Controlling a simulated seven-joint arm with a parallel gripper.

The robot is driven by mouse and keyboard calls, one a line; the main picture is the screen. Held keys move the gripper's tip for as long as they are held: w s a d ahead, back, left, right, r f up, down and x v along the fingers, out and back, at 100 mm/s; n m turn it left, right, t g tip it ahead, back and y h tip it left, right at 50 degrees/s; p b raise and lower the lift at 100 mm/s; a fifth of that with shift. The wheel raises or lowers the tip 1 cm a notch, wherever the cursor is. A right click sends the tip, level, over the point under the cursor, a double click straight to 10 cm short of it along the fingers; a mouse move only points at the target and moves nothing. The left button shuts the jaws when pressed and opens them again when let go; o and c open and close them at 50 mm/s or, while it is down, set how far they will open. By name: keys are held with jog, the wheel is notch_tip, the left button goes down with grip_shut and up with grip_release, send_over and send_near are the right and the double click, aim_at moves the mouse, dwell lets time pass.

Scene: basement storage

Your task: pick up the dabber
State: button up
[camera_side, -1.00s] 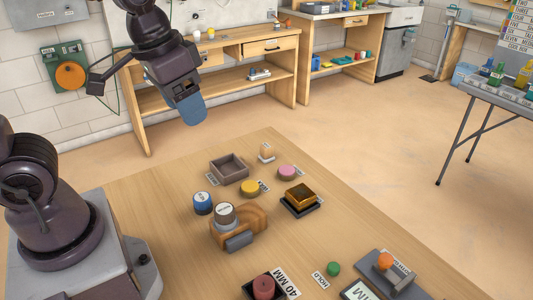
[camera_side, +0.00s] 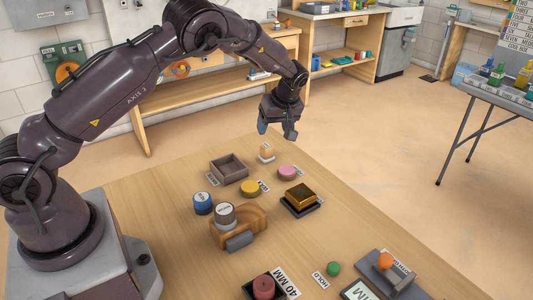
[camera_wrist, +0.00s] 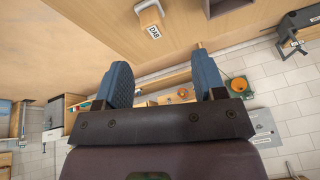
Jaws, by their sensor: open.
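The dabber (camera_side: 266,152) is a small pale wooden piece standing near the far edge of the wooden table in the side view. In the wrist view the dabber (camera_wrist: 147,7) shows at the top, with a white tag reading DAB beside it. My gripper (camera_side: 277,132) hangs in the air above and a little beyond the dabber in the side view, not touching it. In the wrist view the two blue fingers of my gripper (camera_wrist: 163,80) are spread apart with nothing between them.
A square grey-brown tray (camera_side: 229,169) stands left of the dabber, and a pink round pad (camera_side: 287,173) is close in front. A yellow pad (camera_side: 250,188), a gold block on a black base (camera_side: 300,196) and a wooden holder (camera_side: 254,219) sit nearer the camera. The right of the table is freer.

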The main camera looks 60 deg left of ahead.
aim_at(267, 146)
jog(key=a+f+n, duration=0.1)
jog(key=f, duration=0.1)
jog(key=a+f, duration=0.1)
jog(key=f, duration=0.1)
jog(key=w+a+f+n, duration=0.1)
jog(key=shift+f+n, duration=0.3)
jog(key=shift+f, duration=0.1)
jog(key=shift+x, duration=2.7)
jog(key=shift+w+a+r, duration=0.1)
jog(key=shift+w+a, duration=0.05)
jog(key=shift+c, duration=0.5)
jog(key=c, duration=0.9)
